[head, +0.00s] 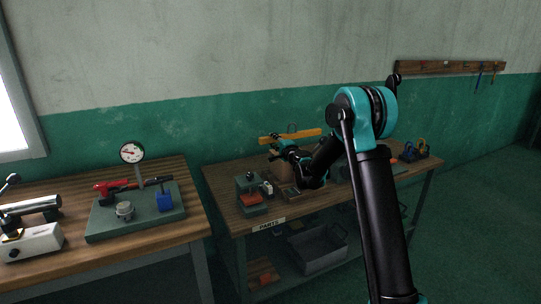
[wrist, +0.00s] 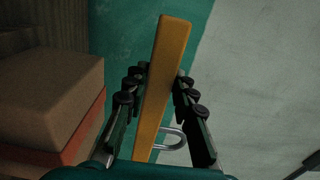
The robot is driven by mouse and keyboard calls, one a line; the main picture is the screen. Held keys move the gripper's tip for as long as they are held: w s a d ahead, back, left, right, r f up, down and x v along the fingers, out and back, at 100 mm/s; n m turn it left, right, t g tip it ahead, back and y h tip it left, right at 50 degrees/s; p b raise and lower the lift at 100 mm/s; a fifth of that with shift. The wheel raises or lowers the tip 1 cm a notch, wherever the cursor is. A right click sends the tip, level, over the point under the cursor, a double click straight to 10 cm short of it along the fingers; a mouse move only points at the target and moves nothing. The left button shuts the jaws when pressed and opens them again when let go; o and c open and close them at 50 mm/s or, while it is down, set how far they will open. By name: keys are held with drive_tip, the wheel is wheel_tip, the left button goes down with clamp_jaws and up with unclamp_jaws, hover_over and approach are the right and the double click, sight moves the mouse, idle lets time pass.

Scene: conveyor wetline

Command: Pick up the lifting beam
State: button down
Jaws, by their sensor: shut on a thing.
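The lifting beam is a yellow-orange bar (head: 307,134) with a grey metal shackle at its middle. In the head view it lies level above the parts bench, in front of the green wall. My gripper (head: 273,147) is at the beam's left part. In the wrist view the beam (wrist: 163,75) runs lengthwise between the two fingers of my gripper (wrist: 158,85), which are shut on it. The shackle (wrist: 174,138) shows at the beam's right side. Part of the beam is hidden by my gripper in the head view.
The parts bench (head: 226,187) holds small blocks and trays, with a grey bin (head: 319,260) on its lower shelf. A left bench carries a green plate (head: 105,226) with a dial gauge (head: 132,152). A tan block (wrist: 50,95) stands left of my gripper in the wrist view.

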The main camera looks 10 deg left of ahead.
drive_tip(key=shift+s+d+r, duration=0.1)
drive_tip(key=shift+s+r, duration=0.1)
drive_tip(key=shift+r, duration=0.45)
drive_tip(key=shift+s+d+r, duration=0.15)
drive_tip(key=shift+r, duration=0.55)
drive_tip(key=shift+s+d+r, duration=0.1)
drive_tip(key=shift+s+r, duration=0.1)
drive_tip(key=shift+r, duration=0.45)
